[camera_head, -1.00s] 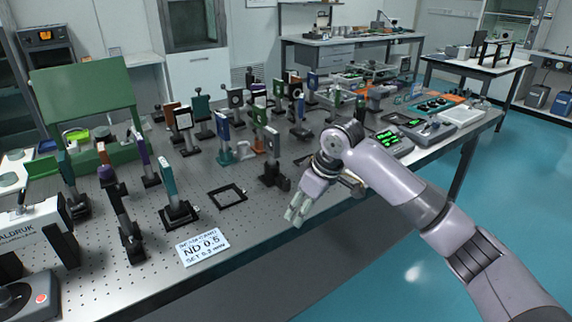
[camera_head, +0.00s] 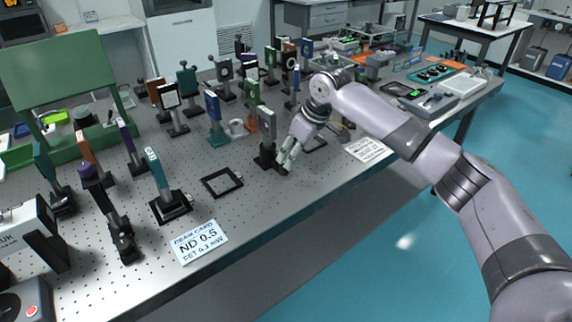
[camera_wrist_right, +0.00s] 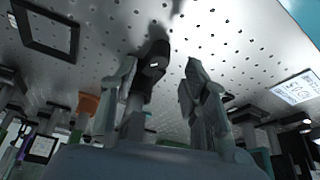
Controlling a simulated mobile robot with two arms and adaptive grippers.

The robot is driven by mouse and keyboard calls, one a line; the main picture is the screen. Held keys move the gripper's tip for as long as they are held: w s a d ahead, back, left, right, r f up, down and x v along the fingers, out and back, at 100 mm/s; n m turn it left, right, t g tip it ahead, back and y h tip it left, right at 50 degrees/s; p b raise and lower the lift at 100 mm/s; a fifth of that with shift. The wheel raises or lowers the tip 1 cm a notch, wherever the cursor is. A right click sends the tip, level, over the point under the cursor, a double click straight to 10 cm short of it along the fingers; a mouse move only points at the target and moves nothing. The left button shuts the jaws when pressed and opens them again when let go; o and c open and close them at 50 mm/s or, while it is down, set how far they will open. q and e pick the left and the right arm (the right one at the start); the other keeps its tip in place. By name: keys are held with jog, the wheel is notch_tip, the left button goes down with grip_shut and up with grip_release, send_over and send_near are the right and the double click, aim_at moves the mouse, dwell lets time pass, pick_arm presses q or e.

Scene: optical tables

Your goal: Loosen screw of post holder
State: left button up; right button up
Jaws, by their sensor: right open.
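A post holder (camera_head: 265,154) with a dark base carries a grey upright optic (camera_head: 267,122) near the table's front edge in the head view. My right gripper (camera_head: 285,161) is beside its right side, fingers pointing down toward the base. In the right wrist view, the open fingers of my right gripper (camera_wrist_right: 161,65) stand on either side of a dark cylindrical part (camera_wrist_right: 153,62), apparently of the post holder. I cannot tell whether they touch it. The screw cannot be made out clearly. My left gripper is not in view.
The perforated optical table (camera_head: 225,265) holds several other mounted optics around the post holder. The front edge is nearby.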

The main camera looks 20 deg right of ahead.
aim_at(284, 169)
jog(key=x, duration=0.5)
jog(key=shift+w+a+f, duration=0.1)
jog(key=shift+f, duration=0.25)
jog(key=shift+c, duration=0.2)
grip_shut()
